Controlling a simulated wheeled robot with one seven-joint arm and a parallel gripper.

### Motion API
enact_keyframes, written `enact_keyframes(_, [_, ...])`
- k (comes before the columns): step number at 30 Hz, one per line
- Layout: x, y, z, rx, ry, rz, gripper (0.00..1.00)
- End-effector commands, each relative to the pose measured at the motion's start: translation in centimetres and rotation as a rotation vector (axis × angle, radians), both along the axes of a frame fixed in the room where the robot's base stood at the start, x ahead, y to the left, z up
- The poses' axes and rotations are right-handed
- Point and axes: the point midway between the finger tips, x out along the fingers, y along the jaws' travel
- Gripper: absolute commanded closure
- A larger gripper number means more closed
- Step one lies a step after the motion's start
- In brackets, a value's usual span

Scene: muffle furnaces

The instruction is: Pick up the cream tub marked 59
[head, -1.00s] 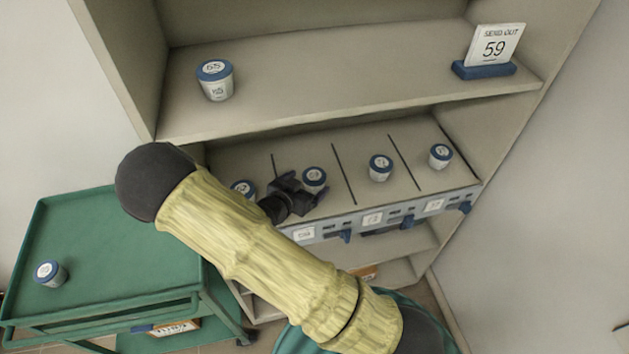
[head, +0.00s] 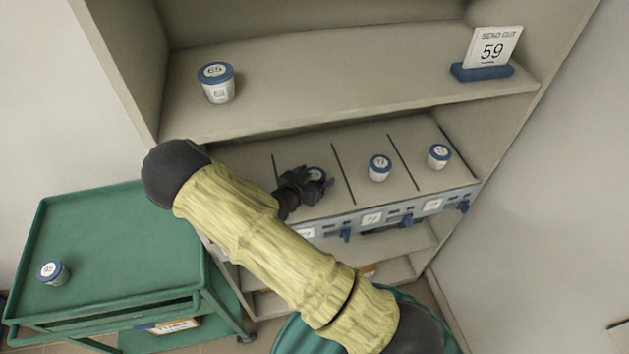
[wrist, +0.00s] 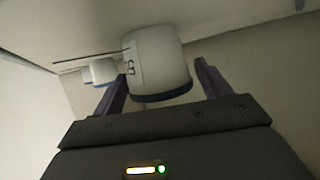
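A small pale tub with a blue lid (head: 316,172) stands in a marked lane of the middle shelf, partly hidden by my gripper (head: 314,186). In the wrist view the same tub (wrist: 158,60) appears upside down between my two fingers (wrist: 158,88), with a small gap on each side. My gripper is open. The tub's marking is only partly visible and I cannot read it as 59. Two more blue-lidded tubs (head: 379,167) and (head: 438,156) stand in lanes to the right; their numbers are too small to read.
A sign reading "SEND OUT 59" (head: 492,50) stands on the upper shelf at right. A tub marked 65 (head: 216,83) stands there at left. A green cart (head: 125,240) at left holds a tub marked 95 (head: 53,272). The upper shelf's front edge overhangs the lanes.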

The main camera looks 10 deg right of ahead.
Motion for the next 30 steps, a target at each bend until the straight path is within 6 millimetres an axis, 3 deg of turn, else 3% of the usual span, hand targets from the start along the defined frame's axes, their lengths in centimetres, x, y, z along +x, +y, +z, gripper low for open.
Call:
enact_keyframes(1, [0.0, 0.0, 0.0, 0.000, 0.000, 0.000, 0.34])
enact_keyframes(6, [0.0, 0.0, 0.0, 0.000, 0.000, 0.000, 0.65])
enact_keyframes(19, [0.0, 0.0, 1.2, 0.002, -0.003, 0.000, 0.65])
enact_keyframes(30, [0.0, 0.1, 7.3, 0.004, -0.005, 0.000, 0.65])
